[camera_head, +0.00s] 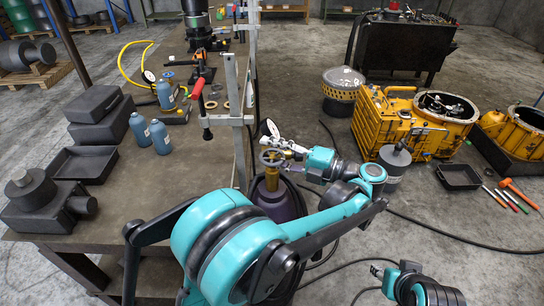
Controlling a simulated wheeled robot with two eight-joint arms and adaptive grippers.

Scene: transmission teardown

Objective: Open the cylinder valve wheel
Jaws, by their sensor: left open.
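The valve wheel (272,158) is a small dark yellowish handwheel on top of the gas cylinder (277,204), which has a brass-coloured shoulder and a purple body. The cylinder stands upright beside the workbench, partly hidden by my left arm. My left gripper (286,147) is open, close to the right of the wheel, with its fingers pointing left towards it. I cannot tell whether the fingers touch the wheel. Part of my right arm shows low at the right; its gripper end (377,270) is small and unclear, far from the cylinder.
The workbench (110,205) at the left carries blue bottles (162,137), dark castings and an empty black tray (84,163). A yellow housing (385,125) stands on the floor. Dark hoses cross the floor.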

